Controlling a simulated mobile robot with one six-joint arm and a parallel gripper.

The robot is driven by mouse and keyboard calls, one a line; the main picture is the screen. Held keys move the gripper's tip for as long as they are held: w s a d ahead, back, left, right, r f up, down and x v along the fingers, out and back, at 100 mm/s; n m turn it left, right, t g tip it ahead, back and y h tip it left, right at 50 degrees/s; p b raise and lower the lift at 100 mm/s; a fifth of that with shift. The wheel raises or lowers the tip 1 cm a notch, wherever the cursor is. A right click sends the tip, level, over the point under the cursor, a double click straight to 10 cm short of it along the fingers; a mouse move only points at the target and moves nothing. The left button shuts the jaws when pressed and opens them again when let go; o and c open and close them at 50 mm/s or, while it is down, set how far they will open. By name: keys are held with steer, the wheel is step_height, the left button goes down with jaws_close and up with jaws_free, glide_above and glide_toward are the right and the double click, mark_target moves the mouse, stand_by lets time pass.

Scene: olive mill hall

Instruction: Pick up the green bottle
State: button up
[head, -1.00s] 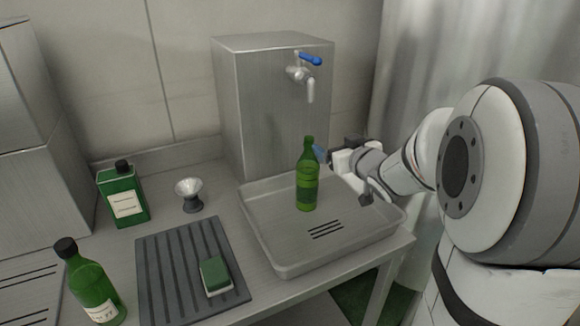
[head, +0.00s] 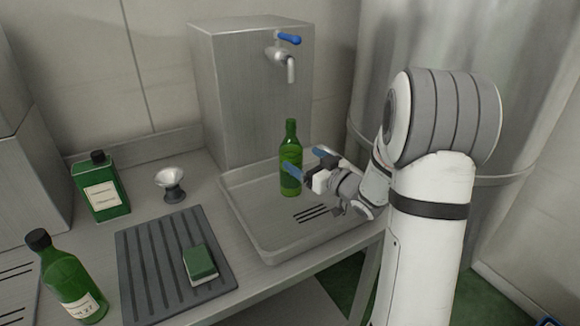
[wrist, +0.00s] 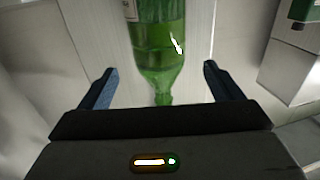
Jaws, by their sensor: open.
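A green glass bottle (head: 290,158) stands upright in the shallow metal tray (head: 262,240) under the tap. My gripper (head: 306,162) is at its right side, and one blue finger overlaps the bottle in the head view. In the wrist view the bottle (wrist: 157,40) lies in line with the gap between the two spread fingers (wrist: 158,70), its neck toward the gripper body. The gap is empty of contact as far as I see; how deep the bottle sits between the fingers is unclear.
A steel tank with a blue-handled tap (head: 280,55) stands behind the tray.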

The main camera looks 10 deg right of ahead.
mark_target(291, 150)
steer(key=p+x, duration=0.1)
steer(key=x, duration=0.5)
steer(key=shift+w+a, duration=0.15)
steer(key=shift+c, duration=0.3)
steer(key=c, duration=1.5)
steer(key=shift+c, duration=0.9)
steer(key=shift+r, duration=0.15)
